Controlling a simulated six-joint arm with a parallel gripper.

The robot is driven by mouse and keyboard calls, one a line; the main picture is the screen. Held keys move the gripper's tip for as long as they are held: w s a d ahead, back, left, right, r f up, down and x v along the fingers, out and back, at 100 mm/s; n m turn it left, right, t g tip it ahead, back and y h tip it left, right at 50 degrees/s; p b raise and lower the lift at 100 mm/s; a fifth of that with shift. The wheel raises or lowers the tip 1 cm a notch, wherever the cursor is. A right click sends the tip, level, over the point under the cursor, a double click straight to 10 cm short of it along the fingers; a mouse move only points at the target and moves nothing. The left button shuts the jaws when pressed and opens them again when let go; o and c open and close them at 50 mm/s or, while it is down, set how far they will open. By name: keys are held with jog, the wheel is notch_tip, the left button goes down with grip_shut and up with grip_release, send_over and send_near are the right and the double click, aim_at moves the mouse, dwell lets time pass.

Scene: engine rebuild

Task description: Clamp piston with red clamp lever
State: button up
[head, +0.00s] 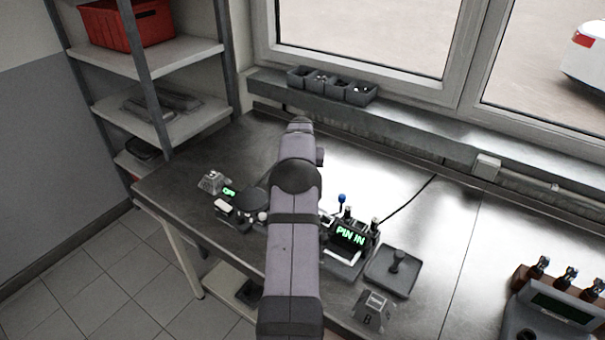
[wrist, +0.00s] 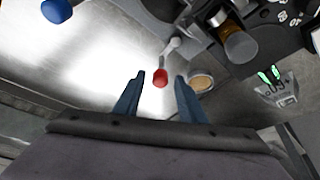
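The red clamp lever shows in the wrist view as a red knob (wrist: 160,77) on a short pale metal arm. My gripper (wrist: 158,92) is open, with its two blue fingers apart on either side of the knob's line. The knob appears between or just beyond the fingertips; I cannot tell the depth, and no grip shows. I cannot identify the piston for sure. A dark fixture with an amber-banded cylinder (wrist: 238,44) stands beside the lever, and a tan-topped round part (wrist: 201,83) lies close by the right finger. In the head view my arm hides the gripper and red lever.
A blue-knobbed lever (head: 341,198) stands by a display reading "PIN IN" (head: 350,236). A grey tray with a peg (head: 381,278) lies to its right. A green-lit small block (head: 212,182) sits at left. Small bins (head: 361,95) line the sill. The bench behind is clear.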

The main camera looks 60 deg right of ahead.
grip_shut()
jog(key=shift+s+f+m, duration=0.1)
jog(key=shift+m, duration=0.3)
jog(key=shift+s+a+m+g+b, duration=0.15)
jog(key=shift+s+m+g+b, duration=0.35)
jog(key=shift+m, duration=0.8)
jog(key=shift+s+a+m+g+b, duration=0.3)
jog(key=shift+m+g, duration=0.35)
jog(key=shift+m, duration=0.65)
jog(key=shift+s+a+m+g+b, duration=0.1)
jog(key=shift+s+m+g+b, duration=0.3)
jog(key=shift+m, duration=0.9)
jog(key=shift+w, duration=0.1)
grip_release()
